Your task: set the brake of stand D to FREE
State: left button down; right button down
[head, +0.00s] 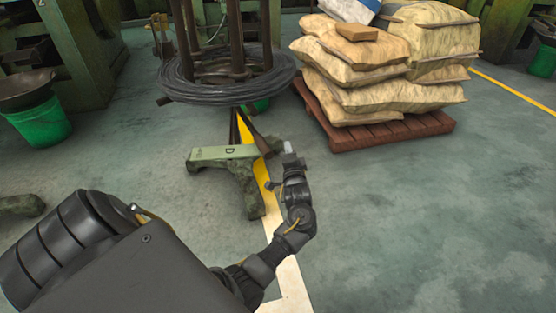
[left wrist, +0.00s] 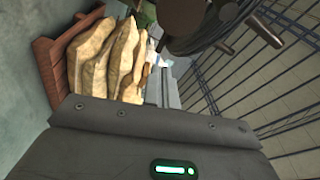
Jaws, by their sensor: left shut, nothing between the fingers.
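Stand D (head: 222,153) is a worn green metal base with a "D" on its top bar, standing on the floor in the middle of the head view. A coil of dark wire (head: 225,84) sits on brown posts above it. A dark slanted bar (head: 257,139) shows beside the base; I cannot tell whether it is the brake, and no brake marking is readable. My left gripper (head: 290,148) is shut and empty, just right of the stand's base in the picture. In the left wrist view, its fingertips are hidden behind my grey housing. My right gripper is not in view.
Sacks (head: 390,65) are piled on a reddish wooden pallet (head: 383,132) to the right of the stand. A green bucket (head: 42,126) stands at the left, near green machines (head: 70,45). The floor at the right front is clear.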

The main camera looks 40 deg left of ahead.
pick_arm(q)
jog(key=s, duration=0.1)
jog(key=s+a, duration=0.1)
jog(key=s+f, duration=0.1)
jog(key=shift+s+a+b, duration=0.25)
jog(key=shift+a+b, duration=0.05)
jog(key=shift+b, duration=0.05)
jog(key=shift+s, duration=0.1)
